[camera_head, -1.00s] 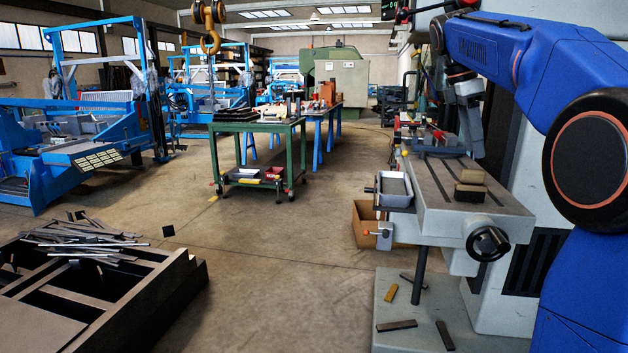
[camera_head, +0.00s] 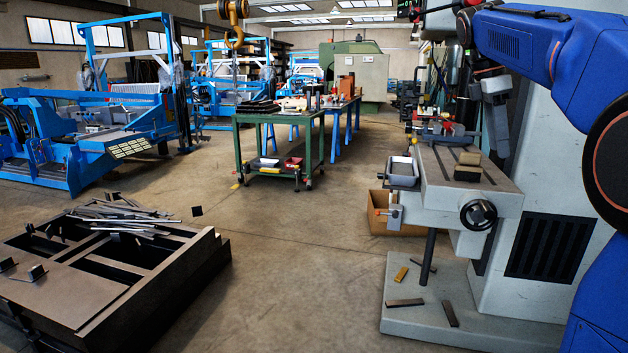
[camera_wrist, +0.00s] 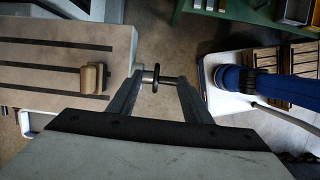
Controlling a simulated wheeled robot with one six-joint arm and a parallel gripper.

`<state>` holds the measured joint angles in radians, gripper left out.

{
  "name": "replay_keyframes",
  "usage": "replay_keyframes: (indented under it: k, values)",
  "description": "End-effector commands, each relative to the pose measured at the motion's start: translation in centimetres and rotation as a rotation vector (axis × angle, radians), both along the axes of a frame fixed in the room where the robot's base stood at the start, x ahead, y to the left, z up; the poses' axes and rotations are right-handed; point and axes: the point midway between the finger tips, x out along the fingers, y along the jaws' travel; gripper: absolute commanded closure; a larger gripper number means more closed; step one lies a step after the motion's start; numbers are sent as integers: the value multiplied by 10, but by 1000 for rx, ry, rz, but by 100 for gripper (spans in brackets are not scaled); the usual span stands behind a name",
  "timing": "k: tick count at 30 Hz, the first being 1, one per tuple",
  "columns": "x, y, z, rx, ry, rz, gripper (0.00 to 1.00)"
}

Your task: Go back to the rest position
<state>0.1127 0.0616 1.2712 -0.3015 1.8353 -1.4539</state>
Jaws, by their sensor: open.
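My gripper shows in the wrist view (camera_wrist: 159,80) with its two fingers spread apart. Nothing is between the fingers at their own level; a black handwheel (camera_wrist: 152,77) of the machine lies beyond them in the picture. In the head view the gripper (camera_head: 499,138) hangs down from my blue arm at the right, close to the large grey machine in the picture. Its fingertips are hard to make out there.
The grey machine table (camera_head: 440,196) carries wooden blocks (camera_head: 467,166). A cardboard box (camera_head: 385,214) stands beside it. A dark steel frame (camera_head: 190,275) with loose bars is at lower left, a green table (camera_head: 262,119) farther back. The floor between is clear.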

Motion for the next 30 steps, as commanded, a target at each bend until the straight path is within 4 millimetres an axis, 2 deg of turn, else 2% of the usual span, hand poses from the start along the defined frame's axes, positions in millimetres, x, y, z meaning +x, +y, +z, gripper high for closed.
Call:
replay_keyframes:
  k: [11, 17, 23, 30]
  values:
    - [-28, 14, -16, 12, -79, -92, 55]
    - [-55, 28, -34, 31, -150, -182, 55]
    - [-98, 49, -70, 78, -259, -334, 55]
    - [-153, 75, -124, 155, -378, -540, 55]
